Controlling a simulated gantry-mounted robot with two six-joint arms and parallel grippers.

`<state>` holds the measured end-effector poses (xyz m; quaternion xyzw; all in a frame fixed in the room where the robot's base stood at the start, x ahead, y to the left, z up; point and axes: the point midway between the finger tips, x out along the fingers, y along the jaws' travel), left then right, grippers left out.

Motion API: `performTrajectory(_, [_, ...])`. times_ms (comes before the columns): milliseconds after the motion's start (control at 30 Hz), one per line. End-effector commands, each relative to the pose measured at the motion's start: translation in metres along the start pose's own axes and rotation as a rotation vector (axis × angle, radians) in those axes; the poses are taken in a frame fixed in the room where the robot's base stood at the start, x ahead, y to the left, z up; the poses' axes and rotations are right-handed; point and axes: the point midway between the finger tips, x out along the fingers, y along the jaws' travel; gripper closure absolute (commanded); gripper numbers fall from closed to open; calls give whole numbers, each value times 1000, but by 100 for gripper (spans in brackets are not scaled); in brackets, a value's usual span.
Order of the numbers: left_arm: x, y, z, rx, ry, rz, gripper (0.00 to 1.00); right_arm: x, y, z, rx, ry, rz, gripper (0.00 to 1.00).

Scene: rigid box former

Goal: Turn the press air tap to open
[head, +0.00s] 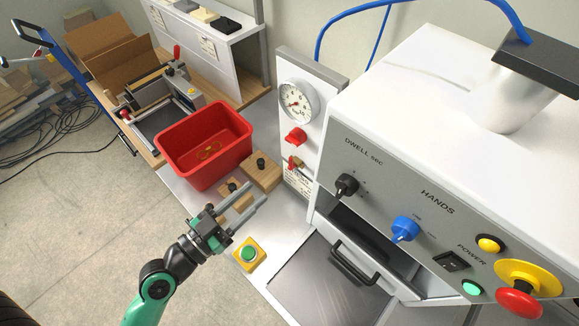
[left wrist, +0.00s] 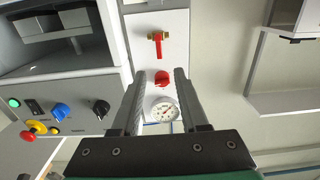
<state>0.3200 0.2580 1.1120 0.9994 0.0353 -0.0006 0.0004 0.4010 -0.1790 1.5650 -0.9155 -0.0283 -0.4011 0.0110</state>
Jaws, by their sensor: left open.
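The press air tap (head: 294,162) is a small brass valve with a red lever, low on the white upright panel left of the press. It also shows in the left wrist view (left wrist: 157,42), where the lever lies across the line of the brass body. My left gripper (head: 252,203) is open and empty, apart from the tap, to its lower left in the head view. In the left wrist view its two fingers (left wrist: 160,75) point toward the panel, with the tap beyond the fingertips. My right gripper is not in view.
Above the tap are a red knob (head: 296,136) and a round gauge (head: 296,100). A red bin (head: 207,145), wooden blocks (head: 261,172) and a green button on a yellow box (head: 249,254) are near my left gripper. The grey press front (head: 420,215) rises to the right.

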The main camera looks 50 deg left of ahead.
Motion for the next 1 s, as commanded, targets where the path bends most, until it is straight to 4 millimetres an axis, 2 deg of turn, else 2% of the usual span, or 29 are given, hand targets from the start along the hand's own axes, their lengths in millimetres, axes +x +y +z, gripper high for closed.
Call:
performTrajectory(167, [22, 1, -6, 1, 1, 5, 56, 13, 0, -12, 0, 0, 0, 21])
performTrajectory(333, [61, 2, -8, 2, 3, 5, 56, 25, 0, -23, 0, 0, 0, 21])
performTrajectory(500, [95, 1, -4, 1, 3, 2, 56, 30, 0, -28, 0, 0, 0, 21])
performTrajectory(600, [108, 1, -3, 1, 1, 2, 56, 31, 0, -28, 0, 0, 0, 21])
performTrajectory(700, [114, 1, -2, 0, 1, 1, 56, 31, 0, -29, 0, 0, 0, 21])
performTrajectory(933, [115, 1, -1, 1, 1, 1, 56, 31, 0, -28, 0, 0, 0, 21])
performTrajectory(967, [115, 1, -1, 1, 1, 1, 58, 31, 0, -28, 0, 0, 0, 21])
performTrajectory(1000, [115, 1, -1, 1, 1, 1, 65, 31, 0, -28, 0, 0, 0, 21])
